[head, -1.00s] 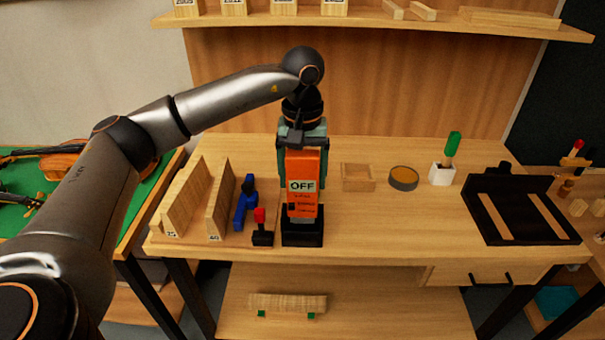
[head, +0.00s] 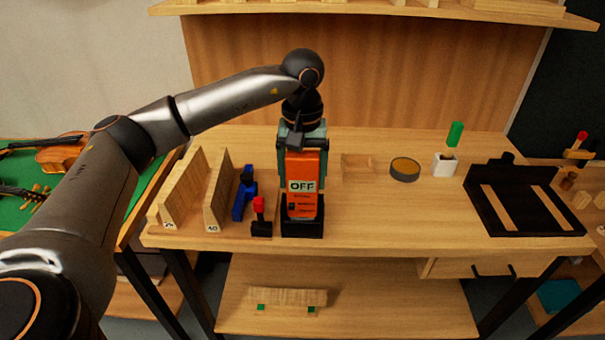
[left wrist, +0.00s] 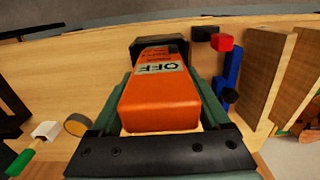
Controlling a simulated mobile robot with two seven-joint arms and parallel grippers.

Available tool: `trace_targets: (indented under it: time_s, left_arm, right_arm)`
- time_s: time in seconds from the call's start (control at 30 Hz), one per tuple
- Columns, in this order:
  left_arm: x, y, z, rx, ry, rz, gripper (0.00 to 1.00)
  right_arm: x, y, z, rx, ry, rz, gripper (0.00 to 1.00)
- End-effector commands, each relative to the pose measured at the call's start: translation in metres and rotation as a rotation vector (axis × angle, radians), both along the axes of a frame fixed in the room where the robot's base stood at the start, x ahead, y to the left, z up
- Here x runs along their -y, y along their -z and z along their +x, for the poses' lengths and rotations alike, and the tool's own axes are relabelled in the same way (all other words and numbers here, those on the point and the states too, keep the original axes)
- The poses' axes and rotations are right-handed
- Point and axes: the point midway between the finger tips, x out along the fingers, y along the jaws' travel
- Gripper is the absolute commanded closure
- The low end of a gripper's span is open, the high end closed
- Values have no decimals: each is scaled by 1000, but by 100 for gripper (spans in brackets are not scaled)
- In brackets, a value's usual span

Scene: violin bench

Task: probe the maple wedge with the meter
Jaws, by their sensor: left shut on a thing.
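The orange meter (head: 304,170) stands upright in its black holder (head: 302,229) near the bench's front edge, its display reading OFF. My left gripper (head: 302,160) comes down on it from above and is shut on its upper part. In the left wrist view the meter (left wrist: 160,103) sits between the two fingers, its lower end in the black holder (left wrist: 160,44). Two pale wooden wedges stand on the bench at left, one at the far left (head: 181,190) and one marked 40 (head: 218,198). I cannot tell which is maple. My right gripper is not in view.
A blue clamp-like tool (head: 244,195) and a red-topped black piece (head: 260,218) stand between the wedges and the meter.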

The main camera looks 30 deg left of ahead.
Motion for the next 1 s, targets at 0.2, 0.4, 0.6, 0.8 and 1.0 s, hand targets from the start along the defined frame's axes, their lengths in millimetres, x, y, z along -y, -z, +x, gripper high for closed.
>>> trace_targets:
  time_s: [0.2, 0.4, 0.6, 0.8, 1.0]
  left_arm:
    - [0, 7, 0, 1, 0, 0, 100]
    - [0, 13, 0, 1, 0, 0, 100]
    - [0, 12, 0, 1, 0, 0, 1]
    - [0, 13, 0, -1, 0, 1, 0]
    - [0, 1, 1, 4, 0, 0, 0]
  right_arm:
    - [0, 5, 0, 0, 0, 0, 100]
    - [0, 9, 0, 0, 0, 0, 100]
    - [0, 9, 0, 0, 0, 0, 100]
    - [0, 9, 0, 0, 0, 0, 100]
    - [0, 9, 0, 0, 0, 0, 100]
